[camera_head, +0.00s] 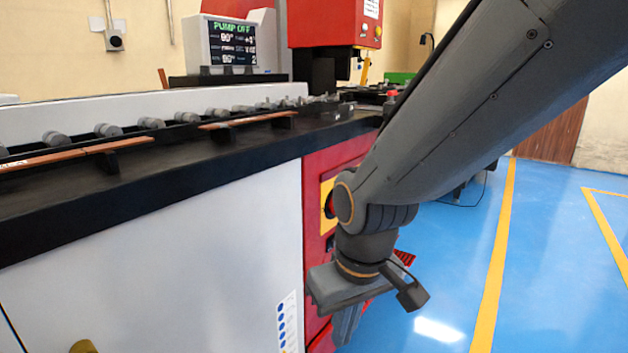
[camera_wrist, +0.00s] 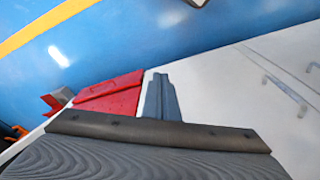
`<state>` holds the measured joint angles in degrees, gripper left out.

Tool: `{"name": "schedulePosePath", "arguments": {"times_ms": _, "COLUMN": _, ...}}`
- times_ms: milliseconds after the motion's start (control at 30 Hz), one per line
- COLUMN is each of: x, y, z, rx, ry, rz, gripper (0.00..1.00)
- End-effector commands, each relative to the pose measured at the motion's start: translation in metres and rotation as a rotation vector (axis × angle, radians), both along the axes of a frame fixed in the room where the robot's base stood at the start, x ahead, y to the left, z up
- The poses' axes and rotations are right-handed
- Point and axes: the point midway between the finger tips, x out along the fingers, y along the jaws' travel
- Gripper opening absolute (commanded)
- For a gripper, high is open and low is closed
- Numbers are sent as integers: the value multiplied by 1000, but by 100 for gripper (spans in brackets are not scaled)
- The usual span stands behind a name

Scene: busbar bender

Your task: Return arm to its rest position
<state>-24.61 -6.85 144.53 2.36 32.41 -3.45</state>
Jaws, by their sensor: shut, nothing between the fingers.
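My arm comes in from the upper right of the head view and bends down at the wrist. My gripper (camera_head: 347,326) hangs pointing down in front of the machine's red and white side, below the black bench top. Its fingers are together with nothing between them. In the wrist view the closed grey fingers (camera_wrist: 160,98) show above the dark gripper body, against the white and red panels. The busbar bender (camera_head: 335,25) is a red and white machine at the upper middle. Its screen (camera_head: 232,44) reads "PUMP OFF".
The black bench top (camera_head: 215,165) runs along the left, with copper bars (camera_head: 248,121) and a row of grey rollers (camera_head: 107,130). A white front panel (camera_head: 160,260) stands below it. Blue floor (camera_head: 560,260) with yellow lines (camera_head: 495,255) is open to the right.

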Motion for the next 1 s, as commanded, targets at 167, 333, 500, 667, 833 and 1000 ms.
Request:
{"name": "schedulePosePath", "arguments": {"times_ms": 167, "x": -59, "y": -4, "z": 9, "rx": -31, "ry": 136, "rz": -27, "gripper": 0}}
{"name": "schedulePosePath", "arguments": {"times_ms": 333, "x": -65, "y": -15, "z": 27, "rx": -39, "ry": 158, "rz": -68, "gripper": 0}}
{"name": "schedulePosePath", "arguments": {"times_ms": 500, "x": -63, "y": -27, "z": 45, "rx": -41, "ry": 157, "rz": -110, "gripper": 0}}
{"name": "schedulePosePath", "arguments": {"times_ms": 667, "x": -61, "y": -43, "z": 68, "rx": -43, "ry": 157, "rz": -162, "gripper": 0}}
{"name": "schedulePosePath", "arguments": {"times_ms": 833, "x": -61, "y": -66, "z": 99, "rx": -46, "ry": 159, "rz": -235, "gripper": 0}}
{"name": "schedulePosePath", "arguments": {"times_ms": 1000, "x": -63, "y": -91, "z": 128, "rx": -49, "ry": 161, "rz": -305, "gripper": 0}}
